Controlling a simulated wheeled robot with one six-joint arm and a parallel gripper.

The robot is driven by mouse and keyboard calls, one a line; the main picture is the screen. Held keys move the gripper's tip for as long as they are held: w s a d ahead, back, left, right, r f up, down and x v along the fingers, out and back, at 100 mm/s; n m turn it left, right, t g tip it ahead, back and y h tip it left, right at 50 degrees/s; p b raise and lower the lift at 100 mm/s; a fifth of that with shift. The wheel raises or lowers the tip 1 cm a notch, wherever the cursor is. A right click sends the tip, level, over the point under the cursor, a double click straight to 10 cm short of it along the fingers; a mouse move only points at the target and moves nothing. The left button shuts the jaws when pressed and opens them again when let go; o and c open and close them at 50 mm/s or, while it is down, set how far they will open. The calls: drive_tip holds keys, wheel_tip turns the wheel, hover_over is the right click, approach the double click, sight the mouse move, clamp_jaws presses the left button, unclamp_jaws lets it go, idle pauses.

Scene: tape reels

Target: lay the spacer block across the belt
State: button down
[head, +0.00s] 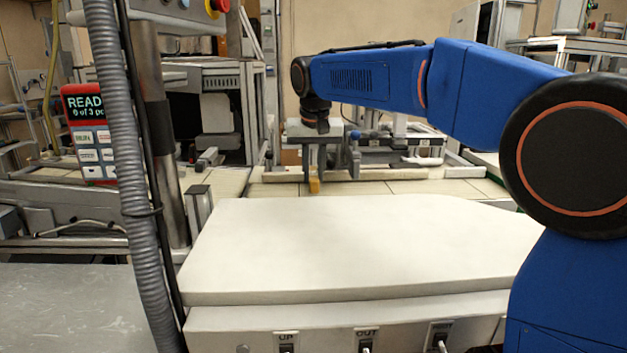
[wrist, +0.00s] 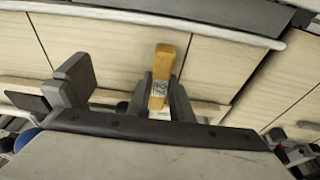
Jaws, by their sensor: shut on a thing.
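The spacer block (wrist: 163,65) is a small yellow-brown bar with a printed label, seen in the wrist view between the two grey fingers of my gripper (wrist: 161,97). In the head view my gripper (head: 315,176) points down at the far side, and the block (head: 314,187) shows as a small orange-yellow piece at its fingertips. The belt (head: 375,187) is a pale surface with dark cross seams. It also fills much of the wrist view (wrist: 110,50). The block is over the belt; I cannot tell whether it touches it.
A white-topped cabinet (head: 340,245) fills the near middle. A grey ribbed hose (head: 125,170) and a metal post (head: 158,120) stand at left, beside a red-framed display (head: 88,130) partly hidden by the hose. Grey rails and fittings (head: 405,145) stand behind my gripper.

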drive_tip(key=shift+f, duration=0.95)
drive_tip(key=shift+f, duration=0.15)
drive_tip(key=c, duration=1.6)
unclamp_jaws()
drive_tip(key=shift+o, duration=0.2)
drive_tip(key=v, duration=1.1)
drive_tip(key=shift+r, duration=0.4)
drive_tip(key=shift+s+r, duration=0.15)
drive_tip(key=shift+r, duration=0.1)
